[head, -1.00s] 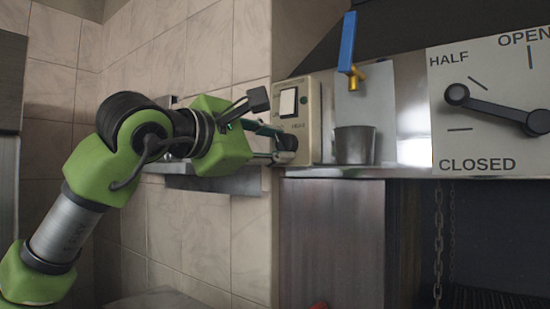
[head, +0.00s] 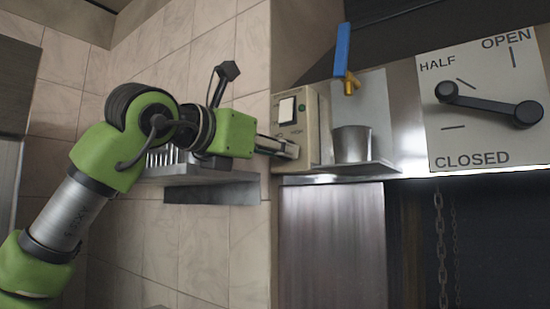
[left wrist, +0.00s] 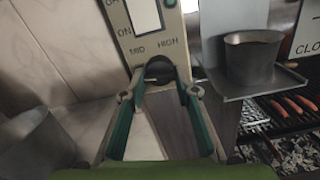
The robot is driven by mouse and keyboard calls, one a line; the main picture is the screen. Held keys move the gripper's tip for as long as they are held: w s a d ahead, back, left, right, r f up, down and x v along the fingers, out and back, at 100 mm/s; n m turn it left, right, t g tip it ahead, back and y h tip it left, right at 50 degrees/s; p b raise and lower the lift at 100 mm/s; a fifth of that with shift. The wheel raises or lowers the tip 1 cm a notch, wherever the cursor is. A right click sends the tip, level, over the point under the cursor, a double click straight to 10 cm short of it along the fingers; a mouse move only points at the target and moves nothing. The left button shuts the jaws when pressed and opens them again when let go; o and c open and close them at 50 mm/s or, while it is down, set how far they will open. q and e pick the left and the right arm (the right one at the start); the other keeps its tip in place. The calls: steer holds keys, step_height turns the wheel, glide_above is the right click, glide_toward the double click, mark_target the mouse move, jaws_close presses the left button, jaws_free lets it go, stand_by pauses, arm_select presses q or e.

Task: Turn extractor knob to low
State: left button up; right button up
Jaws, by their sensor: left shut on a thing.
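The extractor control box (head: 312,118) is a beige panel on the wall corner with a white rocker switch (head: 288,107). In the left wrist view the panel (left wrist: 150,28) shows the labels ON, MID and HIGH. The dark round extractor knob (left wrist: 158,70) sits below these labels, and its pointer setting cannot be read. My left gripper (head: 292,150) reaches the lower part of the box from the left. In the left wrist view its green fingers (left wrist: 161,90) close on the knob from both sides. The knob is mostly hidden in the head view. My right gripper is not in view.
A metal cup (head: 353,144) stands on a small shelf right of the box, under a blue-handled tap (head: 343,55). A damper dial (head: 482,105) is farther right. A slatted metal shelf (head: 190,173) is behind my left arm. Sausages (left wrist: 290,105) lie over coals.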

arm_select(q)
steer(key=shift+f+n+b, duration=0.2)
steer(key=shift+n+b, duration=0.15)
steer(key=shift+n, duration=0.55)
steer(key=o, duration=1.1)
steer(key=shift+r, duration=0.1)
steer(key=v, duration=1.2)
